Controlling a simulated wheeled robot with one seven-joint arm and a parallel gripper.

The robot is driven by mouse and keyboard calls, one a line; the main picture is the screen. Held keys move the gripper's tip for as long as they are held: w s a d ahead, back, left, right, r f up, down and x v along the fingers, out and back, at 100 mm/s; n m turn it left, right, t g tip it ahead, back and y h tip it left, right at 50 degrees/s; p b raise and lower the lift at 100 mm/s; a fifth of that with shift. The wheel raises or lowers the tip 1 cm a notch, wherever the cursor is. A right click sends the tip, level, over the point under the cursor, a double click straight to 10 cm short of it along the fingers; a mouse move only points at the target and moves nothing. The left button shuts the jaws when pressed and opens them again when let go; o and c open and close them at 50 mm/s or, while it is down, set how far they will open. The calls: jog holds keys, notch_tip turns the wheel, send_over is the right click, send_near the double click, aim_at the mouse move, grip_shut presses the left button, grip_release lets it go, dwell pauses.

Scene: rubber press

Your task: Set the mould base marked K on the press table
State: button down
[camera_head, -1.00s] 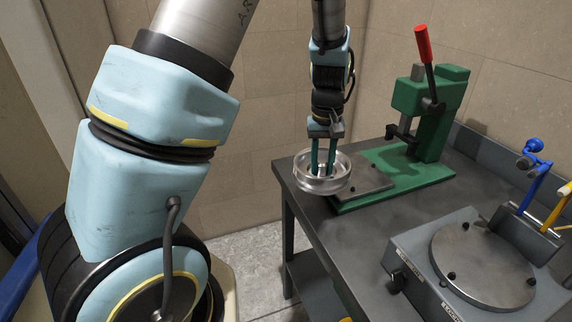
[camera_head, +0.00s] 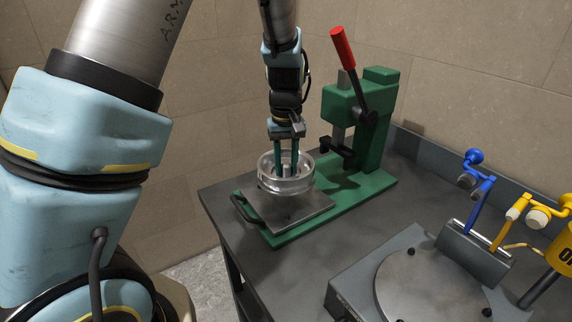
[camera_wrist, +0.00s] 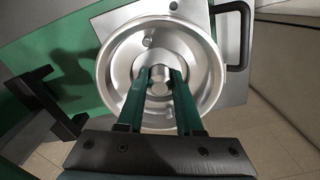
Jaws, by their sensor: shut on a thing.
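The mould base is a shiny silver round dish with a raised rim (camera_head: 300,184); it also shows in the wrist view (camera_wrist: 113,72). No K mark is readable on it. My gripper (camera_head: 286,170) points down into the dish, and its green fingers (camera_wrist: 160,88) are shut on the central post. The press table is a grey square plate (camera_head: 312,212) with a black handle, on the green press. The dish is level over the plate's back-left part; I cannot tell whether it touches the plate. In the wrist view a plate corner (camera_wrist: 235,75) shows beyond the dish.
The green press column (camera_head: 372,130) with its red lever (camera_head: 343,48) and black ram stands just right of the dish. A grey fixture with a round plate (camera_head: 425,285) and blue and yellow clamps (camera_head: 474,185) is at the front right. Bare bench lies between.

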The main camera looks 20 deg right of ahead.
aim_at(286, 176)
jog(key=shift+f+b, duration=1.2)
jog(key=shift+f, duration=0.2)
jog(key=shift+f+b, duration=0.6)
jog(key=shift+f, duration=0.7)
jog(key=shift+f, duration=0.2)
jog(key=shift+c, duration=2.4)
grip_release()
jog(key=shift+s+a+f, duration=0.1)
jog(key=shift+r+p, duration=3.15)
jog(key=shift+r, duration=0.4)
